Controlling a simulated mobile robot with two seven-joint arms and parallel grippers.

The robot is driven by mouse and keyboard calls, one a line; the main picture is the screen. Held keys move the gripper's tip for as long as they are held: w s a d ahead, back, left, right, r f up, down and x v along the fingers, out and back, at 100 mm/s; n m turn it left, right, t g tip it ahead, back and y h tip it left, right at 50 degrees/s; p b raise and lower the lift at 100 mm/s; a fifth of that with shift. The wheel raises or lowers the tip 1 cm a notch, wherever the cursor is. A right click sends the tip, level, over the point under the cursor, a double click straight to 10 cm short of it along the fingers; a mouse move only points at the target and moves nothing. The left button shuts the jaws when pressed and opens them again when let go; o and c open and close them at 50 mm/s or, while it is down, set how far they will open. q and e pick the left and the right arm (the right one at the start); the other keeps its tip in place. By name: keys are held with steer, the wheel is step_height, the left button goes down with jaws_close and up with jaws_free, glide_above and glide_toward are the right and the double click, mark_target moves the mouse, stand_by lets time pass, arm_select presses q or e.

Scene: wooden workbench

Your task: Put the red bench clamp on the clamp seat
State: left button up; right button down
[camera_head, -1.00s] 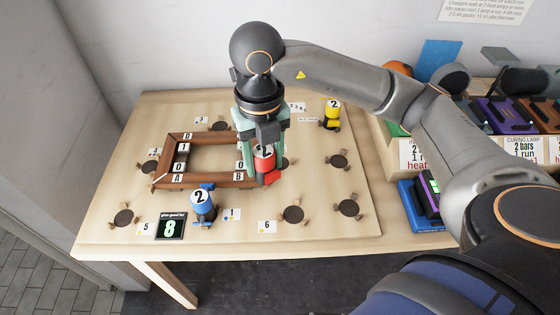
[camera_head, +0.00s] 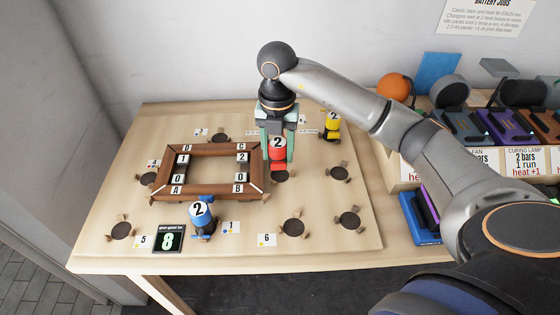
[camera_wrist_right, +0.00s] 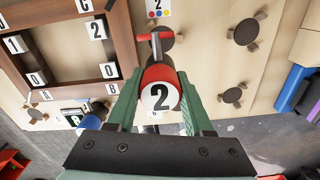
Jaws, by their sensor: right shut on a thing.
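The red bench clamp (camera_head: 277,150) has a white cap marked 2 and is held upright in my right gripper (camera_head: 278,158). In the right wrist view, the green fingers close on both sides of the red clamp (camera_wrist_right: 160,73), whose red bar points away. In the head view, a dark round seat (camera_head: 281,177) shows just below the clamp, partly covered. In the wrist view a dark disc (camera_wrist_right: 164,42) lies partly behind the bar. The clamp appears above the board; I cannot tell its exact height. My left gripper is out of view.
A brown wooden frame (camera_head: 208,191) with lettered corners stands just left of the clamp. A blue clamp (camera_head: 203,220) stands in front of it, a yellow clamp (camera_head: 331,125) behind right. Several round seats with wooden blocks, such as one (camera_head: 349,219), are empty. A display (camera_head: 169,239) reads 8.

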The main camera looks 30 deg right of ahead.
steer(key=shift+w+d+f, duration=0.4)
steer(key=shift+f, duration=0.25)
steer(key=shift+w+d+f, duration=0.35)
steer(key=shift+w+f, duration=0.05)
steer(key=shift+f, duration=0.2)
steer(key=shift+w+d+f, duration=0.15)
steer(key=shift+f, duration=1.55)
steer(key=shift+f, duration=0.15)
steer(key=c, duration=0.6)
jaws_free()
step_height(320, 180, up, 12)
steer(key=shift+r, duration=0.15)
